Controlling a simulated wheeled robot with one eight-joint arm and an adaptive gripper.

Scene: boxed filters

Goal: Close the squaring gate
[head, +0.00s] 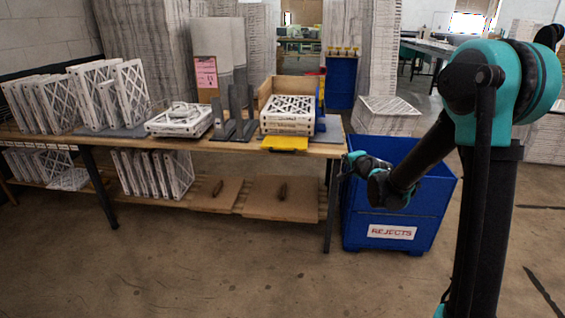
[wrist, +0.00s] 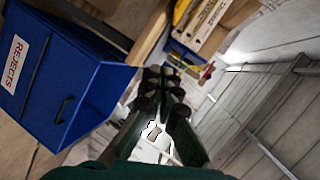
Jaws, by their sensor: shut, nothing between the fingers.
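A wooden squaring box (head: 266,92) stands near the right end of the bench with a stack of white filters (head: 290,115) in it. A narrow blue part with red and yellow on it, which looks like the squaring gate (head: 320,103), stands at the box's right side. In the wrist view the blue part (wrist: 185,60) shows beyond my fingertips, with the red piece near it. How far it is swung open is too small to tell. My gripper (head: 347,160) is shut and empty, beside the bench's right end above the blue bin, apart from the gate.
A blue bin marked REJECTS (head: 412,215) stands right of the bench, close under my arm; it also shows in the wrist view (wrist: 75,75). A yellow plate (head: 285,144) juts from the bench's front edge. Grey upright dividers (head: 235,120) stand left of the box. The floor in front is clear.

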